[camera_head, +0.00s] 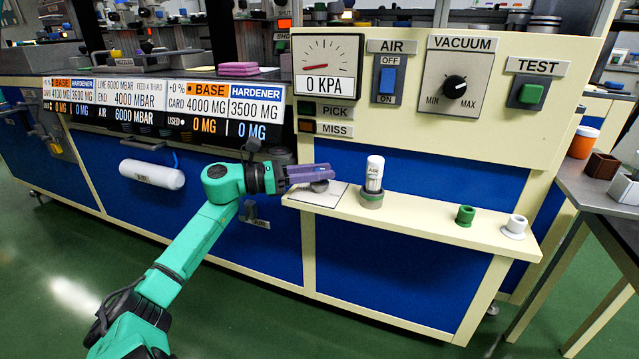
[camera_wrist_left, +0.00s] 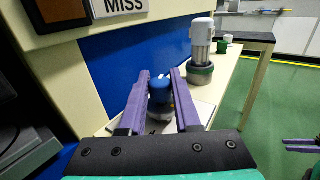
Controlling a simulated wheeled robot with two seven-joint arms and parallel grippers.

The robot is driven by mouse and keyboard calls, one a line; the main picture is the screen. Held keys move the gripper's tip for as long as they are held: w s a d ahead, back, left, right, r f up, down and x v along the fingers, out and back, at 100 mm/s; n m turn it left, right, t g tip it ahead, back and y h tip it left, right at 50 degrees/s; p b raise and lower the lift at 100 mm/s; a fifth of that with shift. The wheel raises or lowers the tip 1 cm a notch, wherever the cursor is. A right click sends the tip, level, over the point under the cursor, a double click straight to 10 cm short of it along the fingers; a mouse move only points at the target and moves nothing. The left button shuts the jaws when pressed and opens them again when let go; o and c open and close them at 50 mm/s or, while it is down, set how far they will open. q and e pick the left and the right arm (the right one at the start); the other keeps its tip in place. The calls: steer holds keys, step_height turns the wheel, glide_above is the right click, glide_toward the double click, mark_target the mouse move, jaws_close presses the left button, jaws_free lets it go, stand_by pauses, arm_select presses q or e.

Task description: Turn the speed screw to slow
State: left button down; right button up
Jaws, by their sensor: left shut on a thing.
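My left gripper (camera_head: 310,174) is over the left end of the cream shelf, above a pale square plate (camera_head: 318,199). In the left wrist view its two purple fingers (camera_wrist_left: 160,73) lie on either side of a small blue-topped knob (camera_wrist_left: 159,88) with a grey lower body, and they are shut on it. In the head view the fingers hide the blue top, and only a grey rounded part (camera_head: 320,186) shows below them. I cannot read any slow or fast marking. Purple fingers of my right gripper (camera_wrist_left: 300,145) show at the right edge of the left wrist view; their opening is unclear.
A green cup (camera_head: 465,215) and a white cup (camera_head: 515,227) stand farther right on the shelf. The control panel (camera_head: 450,145) rises behind.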

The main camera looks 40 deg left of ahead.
arm_select(q)
steer(key=shift+m+g+h, duration=0.9)
steer(key=shift+h, duration=0.2)
arm_select(e)
steer(key=w+r+t, duration=0.2)
steer(key=w+r, duration=0.3)
arm_select(q)
steer(key=shift+a+r+m+g+h, duration=0.1)
steer(key=shift+m+g+h, duration=0.2)
steer(key=shift+g, duration=0.1)
steer(key=m+g+h, duration=0.2)
steer(key=shift+g, duration=0.4)
steer(key=shift+m+g+h+p, duration=0.4)
steer(key=shift+m+g, duration=0.2)
steer(key=shift+g, duration=0.1)
arm_select(e)
steer(key=s+f+g, duration=0.2)
steer(key=s+f, duration=0.2)
steer(key=s, duration=0.1)
steer(key=shift+f, duration=0.3)
arm_select(q)
steer(key=c, duration=0.6)
jaws_free()
